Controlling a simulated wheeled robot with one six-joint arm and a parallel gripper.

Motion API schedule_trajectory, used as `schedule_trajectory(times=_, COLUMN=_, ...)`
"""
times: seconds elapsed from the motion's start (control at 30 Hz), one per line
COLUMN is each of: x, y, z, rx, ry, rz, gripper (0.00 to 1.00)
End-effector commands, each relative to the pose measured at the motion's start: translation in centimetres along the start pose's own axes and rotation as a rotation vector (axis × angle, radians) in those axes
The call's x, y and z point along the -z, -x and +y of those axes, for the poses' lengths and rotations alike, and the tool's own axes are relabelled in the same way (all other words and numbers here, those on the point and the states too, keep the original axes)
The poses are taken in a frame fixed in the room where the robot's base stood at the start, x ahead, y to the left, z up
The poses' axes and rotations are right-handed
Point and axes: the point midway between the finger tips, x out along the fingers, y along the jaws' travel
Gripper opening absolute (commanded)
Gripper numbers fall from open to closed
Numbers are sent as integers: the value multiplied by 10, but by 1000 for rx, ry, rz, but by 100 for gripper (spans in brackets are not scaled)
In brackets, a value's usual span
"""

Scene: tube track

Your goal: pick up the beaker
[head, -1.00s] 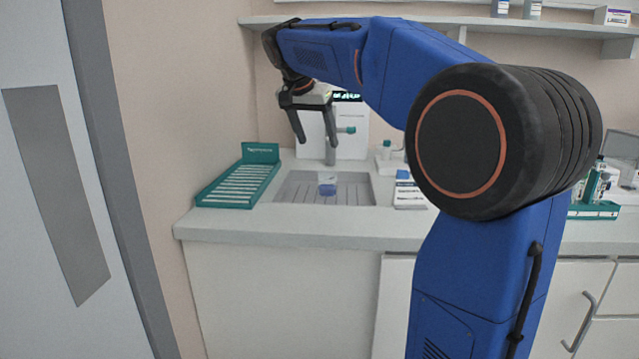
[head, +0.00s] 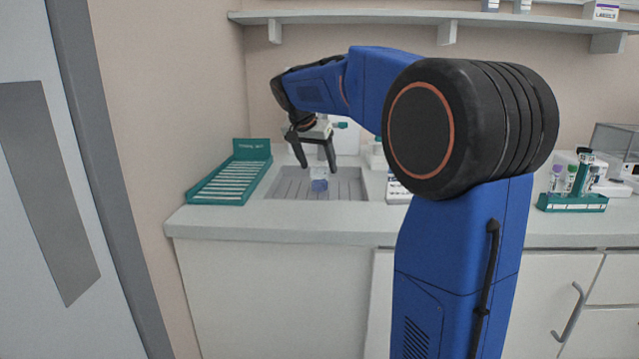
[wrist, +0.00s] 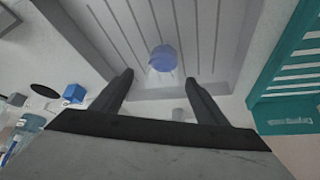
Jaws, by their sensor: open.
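The beaker (head: 320,184) is small and clear with blue liquid. It stands on the grooved grey drain area (head: 346,189) sunk in the counter. In the wrist view the beaker (wrist: 163,60) shows as a blue round shape beyond my fingertips and roughly between their lines. My gripper (head: 318,168) is open and empty, pointing down just above and beside the beaker in the head view. In the wrist view my gripper (wrist: 158,80) has its two fingers spread apart, with a gap between them and the beaker.
A teal rack (head: 230,178) with pale slats lies left of the drain area. A teal tube holder (head: 573,202) stands at the right on the counter (head: 290,222). A wall shelf (head: 350,17) runs above. In the wrist view a blue cube-like item (wrist: 74,92) sits at the left.

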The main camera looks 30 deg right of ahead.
Motion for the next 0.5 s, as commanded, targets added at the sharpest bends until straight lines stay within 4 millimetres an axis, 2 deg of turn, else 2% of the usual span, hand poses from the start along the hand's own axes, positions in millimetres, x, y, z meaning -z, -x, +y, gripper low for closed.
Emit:
schedule_trajectory(times=0.17, x=0, y=-15, z=-2, rx=-2, ry=0, rz=-2, gripper=67)
schedule_trajectory(times=0.4, x=1, y=-46, z=-5, rx=-1, ry=0, rz=-1, gripper=67)
schedule_trajectory(times=0.5, x=1, y=-51, z=-4, rx=-1, ry=0, rz=0, gripper=67)
